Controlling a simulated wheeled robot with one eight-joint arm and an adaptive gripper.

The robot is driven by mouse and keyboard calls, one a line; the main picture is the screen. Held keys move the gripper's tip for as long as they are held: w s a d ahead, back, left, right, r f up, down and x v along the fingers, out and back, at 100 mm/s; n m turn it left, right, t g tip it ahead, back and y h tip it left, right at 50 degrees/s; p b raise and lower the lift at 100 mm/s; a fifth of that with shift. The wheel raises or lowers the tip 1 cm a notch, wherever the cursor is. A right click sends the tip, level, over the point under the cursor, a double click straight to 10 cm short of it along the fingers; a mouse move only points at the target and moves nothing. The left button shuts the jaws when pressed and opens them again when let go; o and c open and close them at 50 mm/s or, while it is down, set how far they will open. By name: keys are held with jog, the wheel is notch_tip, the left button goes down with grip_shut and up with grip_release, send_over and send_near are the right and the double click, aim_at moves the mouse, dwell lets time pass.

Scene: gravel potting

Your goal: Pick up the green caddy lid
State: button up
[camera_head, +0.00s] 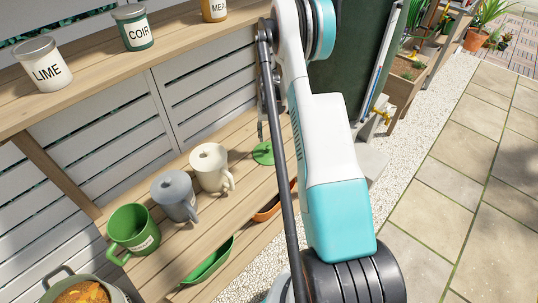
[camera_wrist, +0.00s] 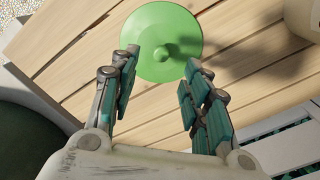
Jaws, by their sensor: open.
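The green caddy lid (camera_head: 263,152) lies on the wooden bench shelf in the head view, beyond the cream mug and partly hidden by my arm. In the wrist view the lid (camera_wrist: 165,33) is a round green disc with a small central knob, flat on the slats. My gripper (camera_wrist: 158,62) is open and empty, with its fingertips spread on either side of the lid's near part. The knob lies just ahead of the gap between the fingertips. I cannot tell the height between fingertips and lid. In the head view my gripper is mostly hidden behind my arm.
A cream lidded mug (camera_head: 211,168), a grey lidded mug (camera_head: 174,194) and an open green caddy (camera_head: 133,229) stand in a row on the bench. A green trough (camera_head: 209,262) sits below its front edge. Labelled jars, including LIME (camera_head: 43,65), stand on the upper shelf.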

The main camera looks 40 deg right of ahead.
aim_at(268, 147)
notch_tip(268, 147, down, 8)
jog(key=b, duration=0.3)
jog(key=shift+w+r, duration=0.15)
jog(key=shift+r, duration=0.05)
grip_shut()
